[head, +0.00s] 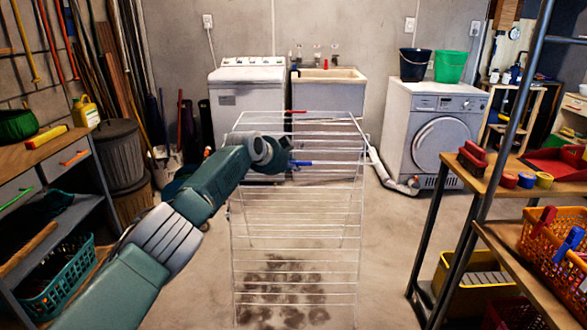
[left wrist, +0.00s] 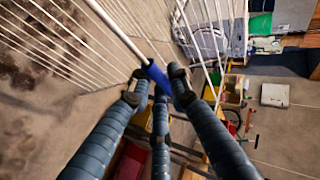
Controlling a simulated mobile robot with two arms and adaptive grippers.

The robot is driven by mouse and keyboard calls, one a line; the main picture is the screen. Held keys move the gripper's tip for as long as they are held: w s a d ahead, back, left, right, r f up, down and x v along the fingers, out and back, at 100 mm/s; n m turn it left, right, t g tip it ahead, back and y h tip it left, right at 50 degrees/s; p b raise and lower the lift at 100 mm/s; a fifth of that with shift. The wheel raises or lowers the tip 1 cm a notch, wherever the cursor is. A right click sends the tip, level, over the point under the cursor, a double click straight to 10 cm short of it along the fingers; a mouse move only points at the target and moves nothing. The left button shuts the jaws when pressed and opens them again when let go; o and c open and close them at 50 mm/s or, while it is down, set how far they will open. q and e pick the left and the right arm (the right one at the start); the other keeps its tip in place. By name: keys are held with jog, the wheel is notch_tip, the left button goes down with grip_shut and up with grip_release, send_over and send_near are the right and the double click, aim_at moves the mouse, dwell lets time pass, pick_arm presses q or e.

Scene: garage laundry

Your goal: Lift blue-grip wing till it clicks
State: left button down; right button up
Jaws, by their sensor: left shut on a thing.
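A white wire drying rack (head: 300,122) stands in the middle of the floor, with a red grip (head: 296,111) on its far top edge. The blue grip (head: 303,163) sits on a bar on the near side, at about mid-height in the head view. My left gripper (head: 288,161) is at this blue grip. In the left wrist view, my left gripper (left wrist: 158,82) has its fingers closed around the blue grip (left wrist: 156,74), with rack wires beside it. The gripper partly hides the bar in the head view. I cannot tell the wing's exact angle. My right gripper is not in view.
A washing machine (head: 436,135), a white appliance (head: 247,95) and a sink (head: 330,76) stand along the back wall. A shelf with an orange basket (head: 555,240) is at right, a workbench (head: 35,155) at left. The floor beside the rack is mostly clear.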

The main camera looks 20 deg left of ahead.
pick_arm(q)
jog(key=shift+w+r, duration=0.1)
jog(key=shift+r, duration=0.3)
jog(key=c, duration=1.6)
grip_release()
jog(key=shift+a, duration=0.1)
jog(key=shift+r, duration=0.1)
jog(key=v, duration=1.2)
jog(key=shift+f, duration=0.25)
